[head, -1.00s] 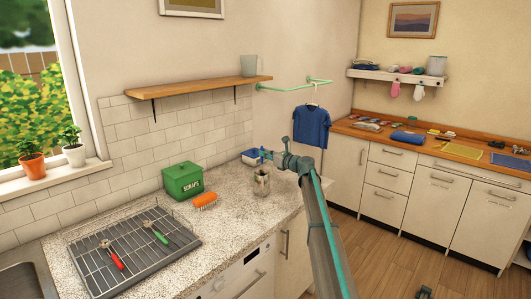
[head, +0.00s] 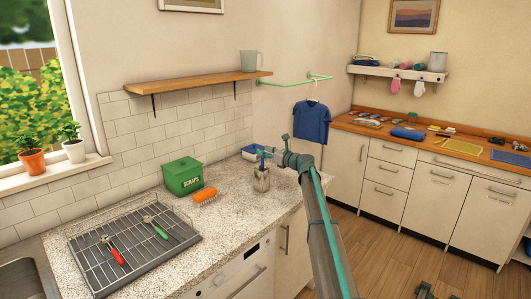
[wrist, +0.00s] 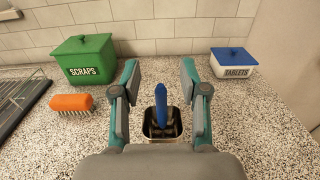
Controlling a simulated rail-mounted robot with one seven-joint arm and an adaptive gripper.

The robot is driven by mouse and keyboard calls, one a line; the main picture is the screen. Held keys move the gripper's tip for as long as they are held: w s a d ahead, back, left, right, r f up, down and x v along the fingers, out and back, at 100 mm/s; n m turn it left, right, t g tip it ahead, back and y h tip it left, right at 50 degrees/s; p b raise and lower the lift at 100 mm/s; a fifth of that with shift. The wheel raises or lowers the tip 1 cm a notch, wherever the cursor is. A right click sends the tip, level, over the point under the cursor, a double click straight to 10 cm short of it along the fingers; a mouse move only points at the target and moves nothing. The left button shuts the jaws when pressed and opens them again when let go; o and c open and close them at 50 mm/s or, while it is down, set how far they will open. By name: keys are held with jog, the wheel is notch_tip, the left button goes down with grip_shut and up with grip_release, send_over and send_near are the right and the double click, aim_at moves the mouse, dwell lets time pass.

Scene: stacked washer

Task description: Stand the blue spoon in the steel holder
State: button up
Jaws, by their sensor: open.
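The blue spoon (wrist: 160,104) stands upright in the steel holder (wrist: 151,132), its blue handle rising above the rim in the wrist view. Its lower end is hidden inside the holder among dark shapes I cannot make out. My gripper (wrist: 159,72) is open, with its two teal and grey fingers wide apart, one on each side of the handle and clear of it. In the head view the steel holder (head: 261,184) stands on the counter below and left of my gripper (head: 268,154); the spoon is too small there to make out well.
A green scraps box (wrist: 83,60) and an orange brush (wrist: 72,103) are left of the holder. A blue-lidded tablets box (wrist: 233,61) is at right, near the tiled wall. A wire rack (head: 132,240) holds red- and green-handled utensils. Speckled counter around the holder is clear.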

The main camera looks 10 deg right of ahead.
jog(key=v, duration=1.2)
dwell(0.6)
